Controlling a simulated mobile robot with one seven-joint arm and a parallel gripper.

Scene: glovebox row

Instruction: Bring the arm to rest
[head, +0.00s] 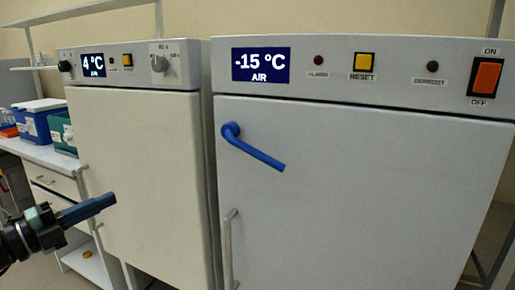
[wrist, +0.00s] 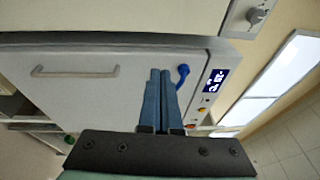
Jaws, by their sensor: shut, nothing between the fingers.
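My gripper (head: 112,199) shows at the lower left of the head view, in front of the cream cabinet (head: 142,170). Its two blue-grey fingers lie together with nothing between them. They also show side by side in the middle of the wrist view (wrist: 160,74). In the head view the fingers point right, toward the grey cabinet (head: 350,190). The blue lever handle (head: 254,148) on the grey cabinet's door slants down to the right, and my gripper is apart from it in the head view. The door looks shut.
The grey cabinet's panel has a display (head: 261,65) reading -15 °C, a yellow reset button (head: 364,62) and an orange on/off switch (head: 487,77). A pale vertical bar handle (head: 228,250) sits lower on its door. Blue boxes (head: 36,122) stand on a bench at the left.

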